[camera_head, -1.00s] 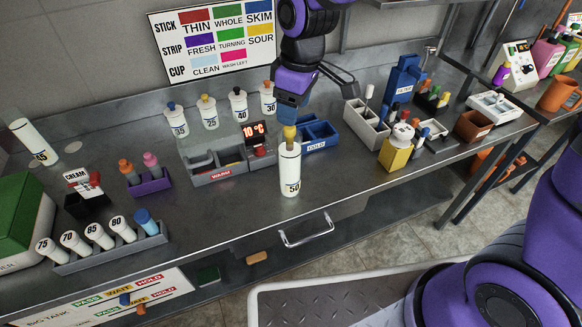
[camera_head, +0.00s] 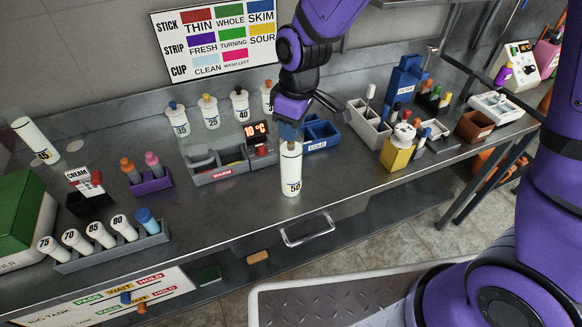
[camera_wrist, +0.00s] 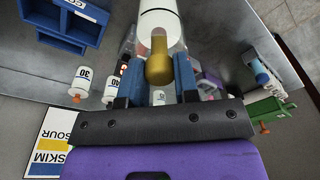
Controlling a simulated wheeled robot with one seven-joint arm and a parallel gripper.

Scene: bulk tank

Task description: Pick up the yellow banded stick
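A tall white cylinder marked 50 (camera_head: 291,168) stands upright near the front of the bench, with a thin coloured band by its number. My gripper (camera_head: 290,136) is right above the cylinder. In the wrist view its two blue fingers (camera_wrist: 159,80) stand on either side of the yellow knob, with narrow gaps visible. A white bottle marked 25 (camera_head: 209,112) with a yellow top stands at the back.
A grey tray marked WARM (camera_head: 222,175) lies left of the cylinder, and a blue bin marked COLD (camera_head: 319,142) lies behind right. A yellow block with a white top (camera_head: 397,153) stands farther right. The bench front edge and a drawer handle (camera_head: 307,231) are close by.

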